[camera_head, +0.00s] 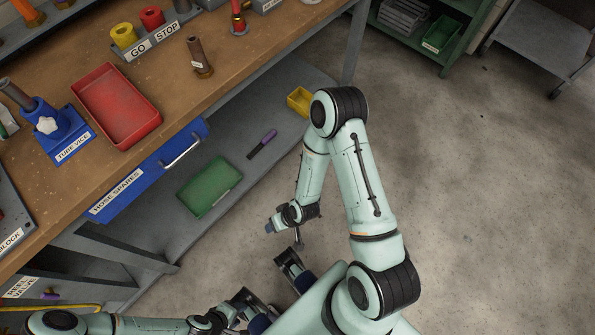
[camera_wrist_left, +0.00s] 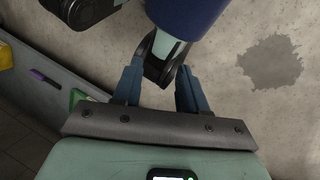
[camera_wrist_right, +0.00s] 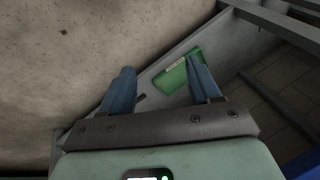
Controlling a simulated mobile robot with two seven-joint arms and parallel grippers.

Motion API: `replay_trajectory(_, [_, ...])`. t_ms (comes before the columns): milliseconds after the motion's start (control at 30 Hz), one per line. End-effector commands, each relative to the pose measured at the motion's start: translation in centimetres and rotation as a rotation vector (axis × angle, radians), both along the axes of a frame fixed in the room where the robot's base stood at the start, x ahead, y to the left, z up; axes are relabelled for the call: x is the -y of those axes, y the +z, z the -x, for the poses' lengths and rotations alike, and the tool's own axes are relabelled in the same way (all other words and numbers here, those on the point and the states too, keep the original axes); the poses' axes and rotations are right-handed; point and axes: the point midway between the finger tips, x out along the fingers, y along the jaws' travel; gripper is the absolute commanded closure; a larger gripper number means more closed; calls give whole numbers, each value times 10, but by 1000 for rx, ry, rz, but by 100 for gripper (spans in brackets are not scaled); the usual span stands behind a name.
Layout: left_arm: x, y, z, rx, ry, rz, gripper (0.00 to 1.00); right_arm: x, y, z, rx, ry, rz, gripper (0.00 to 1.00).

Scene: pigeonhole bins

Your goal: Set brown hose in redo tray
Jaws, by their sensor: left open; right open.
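A brown hose (camera_head: 198,55) stands upright on the wooden bench, with a small white label near its foot. A second brownish hose (camera_head: 17,94) is tilted in the blue tube vice (camera_head: 65,138). A red tray (camera_head: 117,106) lies empty on the bench between them; I read no redo label on it. My left gripper (camera_wrist_left: 157,82) is open and empty, low near my base, far from the hose. My right gripper (camera_wrist_right: 160,82) is open and empty, out beside the bench; in the head view its fingers (camera_head: 275,223) are below bench height.
The GO/STOP holder (camera_head: 152,43) carries yellow and red pieces behind the hose. A blue hose spares drawer (camera_head: 150,172) is under the bench front. A lower shelf holds a green tray (camera_head: 209,187), a purple-ended tool (camera_head: 262,144) and a yellow bin (camera_head: 300,101).

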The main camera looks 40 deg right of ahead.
Motion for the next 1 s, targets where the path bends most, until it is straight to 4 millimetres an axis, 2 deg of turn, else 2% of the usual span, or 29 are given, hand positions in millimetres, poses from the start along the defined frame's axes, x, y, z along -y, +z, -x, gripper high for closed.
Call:
replay_trajectory(33, [0, 0, 0, 0, 0, 0, 58, -10, -13, 36, -110, 0, -22, 38])
replay_trajectory(100, [0, 0, 0, 0, 0, 0, 58, -18, -23, 73, -226, -4, -38, 38])
replay_trajectory(200, [0, 0, 0, 0, 0, 0, 58, -25, -28, 106, -330, -9, -53, 38])
replay_trajectory(267, [0, 0, 0, 0, 0, 0, 58, -26, -29, 115, -360, -11, -56, 38])
replay_trajectory(567, [0, 0, 0, 0, 0, 0, 58, -27, -29, 119, -372, -13, -57, 38])
replay_trajectory(667, [0, 6, 0, 0, 0, 0, 58, -27, -23, 118, -371, -12, -58, 38])
replay_trajectory(767, [0, 20, -1, -1, -1, 1, 58, -27, -9, 117, -373, -10, -58, 38])
replay_trajectory(1000, [1, 79, -11, -10, -8, 6, 58, -27, 50, 107, -379, -5, -61, 38])
